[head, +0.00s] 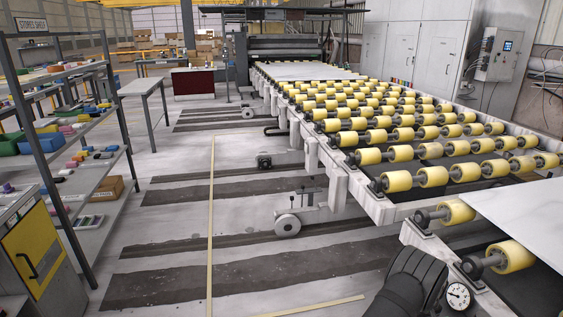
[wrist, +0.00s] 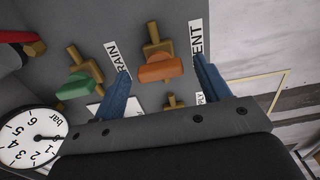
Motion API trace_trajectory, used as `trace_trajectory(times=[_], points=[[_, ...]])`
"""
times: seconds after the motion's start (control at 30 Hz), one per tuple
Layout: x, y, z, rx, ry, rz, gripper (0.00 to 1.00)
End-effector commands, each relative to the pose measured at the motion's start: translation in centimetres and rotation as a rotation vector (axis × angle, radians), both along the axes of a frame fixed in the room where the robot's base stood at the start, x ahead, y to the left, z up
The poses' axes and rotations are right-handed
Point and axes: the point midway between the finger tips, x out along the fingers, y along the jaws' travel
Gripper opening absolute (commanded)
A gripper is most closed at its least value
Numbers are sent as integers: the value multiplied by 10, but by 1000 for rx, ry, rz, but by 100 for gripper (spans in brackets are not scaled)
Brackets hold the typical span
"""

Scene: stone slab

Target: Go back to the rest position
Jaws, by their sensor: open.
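My gripper (wrist: 160,68) shows in the wrist view with its two blue fingers apart and nothing held between them. An orange valve handle (wrist: 161,69) on a brass stem lies in the picture between the fingertips, beside a label partly reading "ENT". I cannot tell how far it is from the fingers. A green valve handle (wrist: 76,85) is left of the left finger, near a label partly reading "RAIN". In the head view a dark rounded part, probably my arm, is at the bottom right; the fingers are not visible there.
A pressure gauge (wrist: 33,139) is at lower left in the wrist view. A red handle (wrist: 24,46) and a small brass fitting (wrist: 173,102) are nearby. In the head view, a roller conveyor (head: 400,153) carries a pale slab (head: 525,205). Shelves (head: 75,120) stand left; the floor between is mostly open.

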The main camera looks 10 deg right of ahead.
Motion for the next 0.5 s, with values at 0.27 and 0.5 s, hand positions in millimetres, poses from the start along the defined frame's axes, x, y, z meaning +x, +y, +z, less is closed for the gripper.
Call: trace_trajectory(times=[0.27,0.5], points=[[0,0,-3,0,0,-1,69],[0,0,4,-1,-1,-1,69]])
